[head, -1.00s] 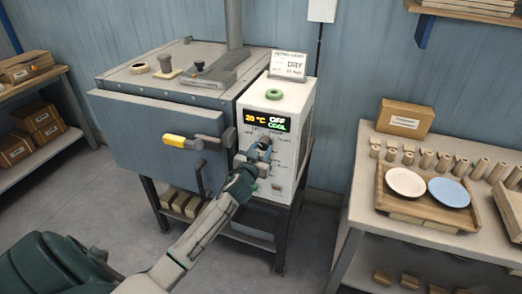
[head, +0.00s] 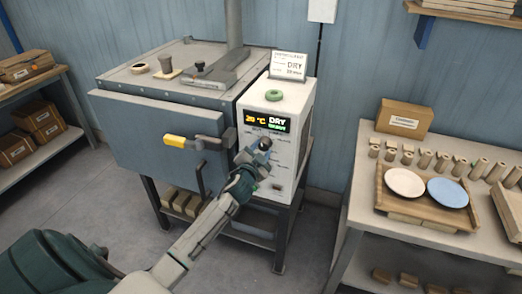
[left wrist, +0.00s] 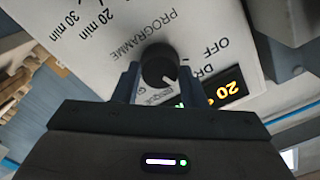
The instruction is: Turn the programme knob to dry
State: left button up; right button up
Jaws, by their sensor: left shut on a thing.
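The white control box (head: 287,172) stands on the right side of the grey dryer (head: 165,135). Its display (head: 266,121) reads 20 °C and DRY, with a green word below that is too small to read. My left gripper (head: 262,150) is at the front of the box, shut on the programme knob. In the left wrist view the black round knob (left wrist: 159,66) with a pale pointer mark sits between the fingers of the left gripper (left wrist: 158,84), below the word PROGRAMME. The pointer's setting is hard to read there. My right gripper is not in view.
A table at right holds a tray (head: 427,212) with a white plate (head: 404,183) and a blue plate (head: 447,192).

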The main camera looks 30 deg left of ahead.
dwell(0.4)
pick_arm(q)
jog(key=o, duration=1)
jog(key=b+v, duration=0.3)
jog(key=v, duration=0.7)
jog(key=shift+s+b, duration=0.4)
